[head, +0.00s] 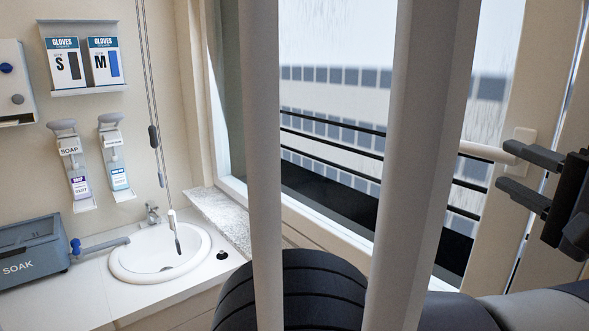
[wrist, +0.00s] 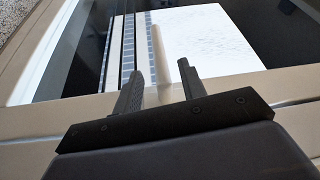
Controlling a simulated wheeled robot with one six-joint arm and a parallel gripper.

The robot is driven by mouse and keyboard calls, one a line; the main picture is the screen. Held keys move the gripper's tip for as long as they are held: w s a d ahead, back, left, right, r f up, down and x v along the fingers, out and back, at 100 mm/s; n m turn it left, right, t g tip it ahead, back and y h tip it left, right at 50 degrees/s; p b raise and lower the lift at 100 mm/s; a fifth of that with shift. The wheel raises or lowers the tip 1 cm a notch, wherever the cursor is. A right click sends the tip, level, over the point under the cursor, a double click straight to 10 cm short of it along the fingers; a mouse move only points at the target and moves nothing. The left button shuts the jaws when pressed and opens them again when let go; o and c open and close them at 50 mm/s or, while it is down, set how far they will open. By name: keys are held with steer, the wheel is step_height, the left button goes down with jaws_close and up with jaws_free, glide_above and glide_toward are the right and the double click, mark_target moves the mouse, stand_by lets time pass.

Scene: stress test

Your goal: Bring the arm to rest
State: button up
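My gripper (head: 503,166) is at the right edge of the head view, in front of the window frame. Its two dark fingers are apart and hold nothing that I can see. A pale window handle (head: 485,152) sticks out to the left beside the upper finger. In the wrist view my gripper (wrist: 157,72) points at the window, with its fingers open. The handle (wrist: 162,50) shows in line with the gap between them. I cannot tell whether a finger touches it. The dark ribbed arm part at the bottom of the head view appears to be mine.
A window (head: 330,100) with dark outside rails fills the middle. At left, a white sink (head: 125,265) sits in the counter, beside a grey SOAK box (head: 30,262). Soap dispensers (head: 75,170) and a glove holder (head: 85,58) hang on the wall. A cord (head: 153,135) hangs over the sink.

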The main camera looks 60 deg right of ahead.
mark_target(481, 156)
steer(key=p+x, duration=0.1)
steer(key=x, duration=0.5)
steer(key=shift+w+d+r+p, duration=0.1)
steer(key=shift+w+d+p, duration=0.1)
steer(key=shift+p, duration=0.2)
steer(key=shift+s+f+n+g+y+p, duration=0.1)
steer(key=shift+f+n+g+y+p, duration=0.4)
steer(key=shift+g+y, duration=0.35)
steer(key=shift+a, duration=0.1)
